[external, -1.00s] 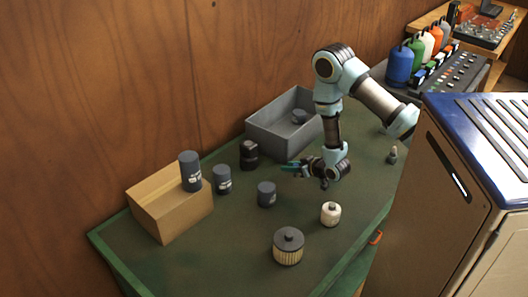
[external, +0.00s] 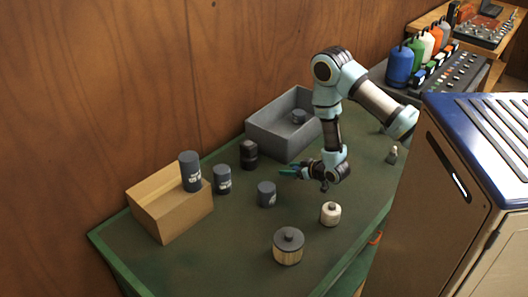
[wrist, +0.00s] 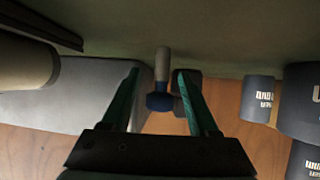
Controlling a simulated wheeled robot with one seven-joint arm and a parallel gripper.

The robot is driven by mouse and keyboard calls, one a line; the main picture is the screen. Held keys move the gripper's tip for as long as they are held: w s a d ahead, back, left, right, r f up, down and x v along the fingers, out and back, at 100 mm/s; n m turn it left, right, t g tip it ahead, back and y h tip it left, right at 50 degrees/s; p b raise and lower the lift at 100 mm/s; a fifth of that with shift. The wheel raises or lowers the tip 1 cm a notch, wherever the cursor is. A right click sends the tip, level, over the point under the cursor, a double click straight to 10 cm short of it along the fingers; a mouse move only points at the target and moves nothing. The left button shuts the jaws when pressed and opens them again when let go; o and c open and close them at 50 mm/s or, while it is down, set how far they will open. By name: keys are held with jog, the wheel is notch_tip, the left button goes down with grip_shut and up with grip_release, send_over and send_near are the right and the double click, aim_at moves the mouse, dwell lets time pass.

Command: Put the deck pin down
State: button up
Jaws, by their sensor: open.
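In the wrist view, what looks like the deck pin, a small piece with a pale tan shaft and a dark blue head (wrist: 161,101), stands between my two teal fingers. The picture is upside down there, with the table at the top; the shaft end meets the green table top and the head points away from it. My gripper (wrist: 165,100) is open, with a gap seen on both sides of the head. In the external view my gripper (external: 287,172) is low over the table, pointing left. I cannot make out the pin there.
A grey bin (external: 270,140) stands behind my gripper. A black canister (external: 249,154), grey canisters (external: 266,194) and a cardboard box (external: 170,212) are to its left. A white canister (external: 330,214) and a ribbed filter (external: 288,250) stand in front. The table's front left is clear.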

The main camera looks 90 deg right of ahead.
aim_at(296, 168)
jog(key=shift+r, duration=0.15)
jog(key=shift+r, duration=0.1)
jog(key=v, duration=0.7)
jog(key=shift+s+a+r, duration=0.1)
jog(key=shift+r, duration=0.05)
jog(key=p+v, duration=0.2)
jog(key=p, duration=0.2)
jog(key=shift+s+a+r, duration=0.2)
jog(key=shift+r, duration=0.05)
jog(key=shift+s+a+r+p, duration=0.2)
jog(key=shift+s+a+p, duration=0.4)
jog(key=shift+p, duration=0.8)
